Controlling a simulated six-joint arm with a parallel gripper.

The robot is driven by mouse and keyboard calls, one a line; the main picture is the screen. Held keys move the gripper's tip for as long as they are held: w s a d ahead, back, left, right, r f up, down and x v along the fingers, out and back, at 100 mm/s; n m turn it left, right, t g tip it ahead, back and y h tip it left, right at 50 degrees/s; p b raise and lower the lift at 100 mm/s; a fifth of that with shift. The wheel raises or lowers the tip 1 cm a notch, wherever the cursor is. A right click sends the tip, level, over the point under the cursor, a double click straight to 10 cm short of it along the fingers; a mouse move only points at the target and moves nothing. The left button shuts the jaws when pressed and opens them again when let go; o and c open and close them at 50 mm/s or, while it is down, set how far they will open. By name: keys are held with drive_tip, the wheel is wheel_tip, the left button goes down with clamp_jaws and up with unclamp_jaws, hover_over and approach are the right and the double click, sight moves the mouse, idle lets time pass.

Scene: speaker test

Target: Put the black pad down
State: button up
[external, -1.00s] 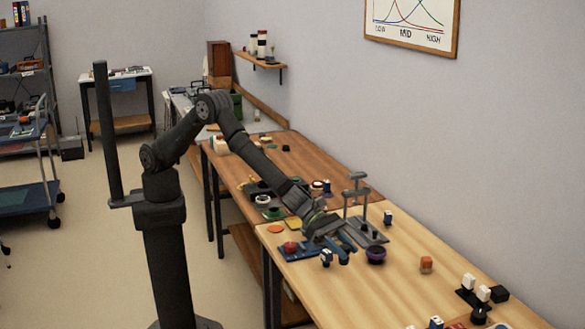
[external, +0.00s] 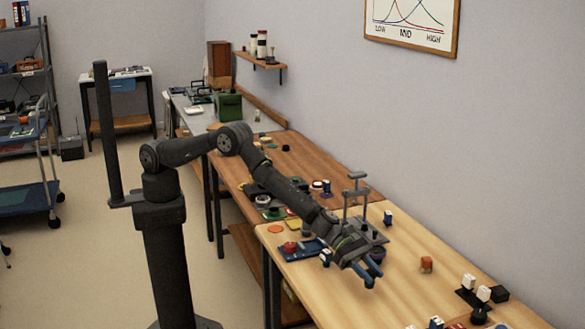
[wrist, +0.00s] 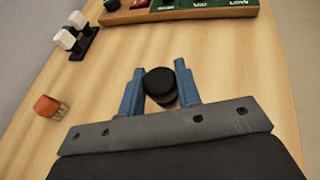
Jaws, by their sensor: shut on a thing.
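My gripper (external: 371,274) has blue fingers and is above the light wooden table in the external view. In the wrist view my gripper (wrist: 161,90) is shut on the round black pad (wrist: 160,80), which sits between the two blue fingers. A brownish part shows just below the pad's black top. I cannot tell how far the pad is above the table.
White blocks on a black holder (wrist: 77,42) and a green labelled board (wrist: 200,8) lie farther off. A grey stand (external: 357,205) is behind the gripper. Bare wood (wrist: 235,65) surrounds the pad.

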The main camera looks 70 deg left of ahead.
drive_tip(key=shift+f, duration=1.95)
drive_tip(key=shift+f, duration=0.15)
drive_tip(key=o, duration=1.1)
drive_tip(key=shift+a+r, duration=0.15)
drive_tip(key=shift+r, duration=0.1)
drive_tip(key=v, duration=1.1)
drive_tip(key=shift+s+a+r, duration=0.1)
drive_tip(key=shift+s+a, duration=0.05)
drive_tip(key=shift+a, duration=0.1)
drive_tip(key=shift+d, duration=0.1)
